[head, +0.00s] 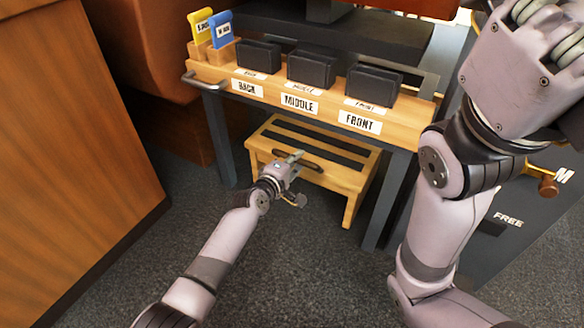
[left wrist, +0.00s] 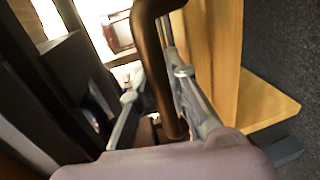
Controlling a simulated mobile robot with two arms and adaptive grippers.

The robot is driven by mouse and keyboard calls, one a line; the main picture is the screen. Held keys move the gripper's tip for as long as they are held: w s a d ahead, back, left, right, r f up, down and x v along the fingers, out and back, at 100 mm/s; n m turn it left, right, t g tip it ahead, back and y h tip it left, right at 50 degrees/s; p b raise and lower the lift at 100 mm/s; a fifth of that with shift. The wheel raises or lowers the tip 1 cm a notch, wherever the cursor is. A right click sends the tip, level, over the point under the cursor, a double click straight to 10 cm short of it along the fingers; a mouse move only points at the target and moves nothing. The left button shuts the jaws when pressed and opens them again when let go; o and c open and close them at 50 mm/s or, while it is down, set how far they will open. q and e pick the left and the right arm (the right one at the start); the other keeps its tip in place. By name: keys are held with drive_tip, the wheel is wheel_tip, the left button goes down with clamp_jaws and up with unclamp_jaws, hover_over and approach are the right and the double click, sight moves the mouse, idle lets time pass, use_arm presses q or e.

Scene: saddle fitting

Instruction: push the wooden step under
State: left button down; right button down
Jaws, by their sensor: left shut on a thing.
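The wooden step (head: 338,179) is a light wood stool with dark strips on its top. It stands on the floor between the legs of the wooden-topped table (head: 417,113), partly beneath it. My left gripper (head: 292,160) is at the step's near side, shut on its dark handle (head: 313,166). In the left wrist view the curved brown handle (left wrist: 152,65) passes between the two fingers, and the step's wood (left wrist: 262,100) shows at the right. My right arm crosses the right of the head view; its gripper is out of sight.
The table carries black blocks (head: 312,69) above BACK, MIDDLE and FRONT labels, plus yellow and blue tags at its left end. A wooden panel (head: 70,150) stands left. A dark cabinet marked FREE (head: 500,240) stands right. Grey carpet (head: 300,270) in front is clear.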

use_arm(q)
drive_tip(key=shift+w+r, duration=0.15)
drive_tip(key=shift+r, duration=0.05)
drive_tip(key=c, duration=2)
unclamp_jaws()
drive_tip(key=shift+o, duration=1.4)
drive_tip(key=shift+w+d+f, duration=0.1)
drive_tip(key=shift+d, duration=0.05)
drive_tip(key=shift+o, duration=0.9)
drive_tip(key=shift+f, duration=0.1)
drive_tip(key=v, duration=0.7)
drive_tip(key=shift+s, duration=0.25)
